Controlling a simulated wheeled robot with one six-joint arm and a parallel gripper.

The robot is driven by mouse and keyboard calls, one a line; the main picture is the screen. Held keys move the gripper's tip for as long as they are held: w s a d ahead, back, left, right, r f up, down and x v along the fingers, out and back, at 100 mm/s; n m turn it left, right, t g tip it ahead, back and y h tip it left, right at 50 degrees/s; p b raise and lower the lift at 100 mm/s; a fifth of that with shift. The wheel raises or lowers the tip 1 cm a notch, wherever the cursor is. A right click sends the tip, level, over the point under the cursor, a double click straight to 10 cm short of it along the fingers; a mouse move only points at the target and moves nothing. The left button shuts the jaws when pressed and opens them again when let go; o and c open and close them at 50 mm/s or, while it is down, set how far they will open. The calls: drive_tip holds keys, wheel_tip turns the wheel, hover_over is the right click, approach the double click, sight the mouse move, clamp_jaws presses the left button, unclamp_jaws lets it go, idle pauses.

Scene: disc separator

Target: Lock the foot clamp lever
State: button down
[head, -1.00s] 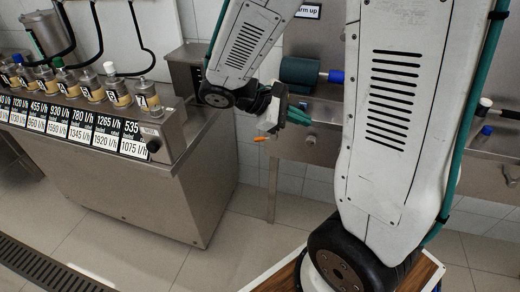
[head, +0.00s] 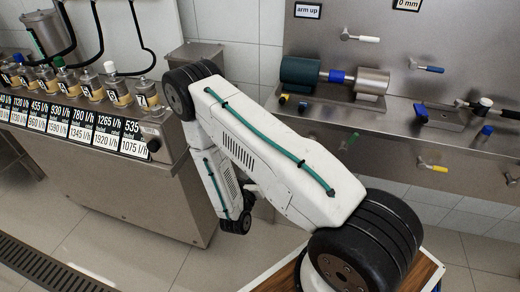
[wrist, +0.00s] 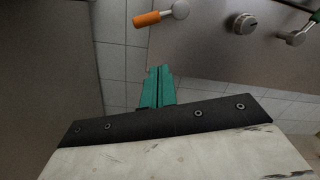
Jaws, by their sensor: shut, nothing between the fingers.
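My gripper (wrist: 158,88) shows in the wrist view with its teal fingers together and nothing between them. An orange-handled lever (wrist: 148,19) with a round metal end is on the steel front beyond the fingertips, apart from them. A green-handled lever (wrist: 302,33) is at the upper right there. In the head view a yellow-handled lever (head: 432,167) is on the bench front. White-handled (head: 361,38) and blue-handled (head: 427,68) levers are on the back panel. I cannot tell which is the foot clamp lever. My arm hides the gripper and the orange lever in the head view.
A round knob (wrist: 245,23) sits between the levers in the wrist view. A steel cabinet with flow labels (head: 75,125) stands at the left. Floor is open in front.

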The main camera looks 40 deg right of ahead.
drive_tip(key=w+d+r, duration=0.2)
drive_tip(key=w+d, duration=0.5)
drive_tip(key=shift+w+r+n+t, duration=0.25)
drive_tip(key=shift+w+n+t, duration=0.05)
drive_tip(key=shift+w, duration=0.05)
drive_tip(key=shift+y, duration=0.3)
drive_tip(key=shift+w+a+r+m, duration=0.15)
drive_tip(key=shift+w+r+m, duration=0.25)
drive_tip(key=shift+r+m, duration=0.15)
drive_tip(key=shift+r, duration=0.1)
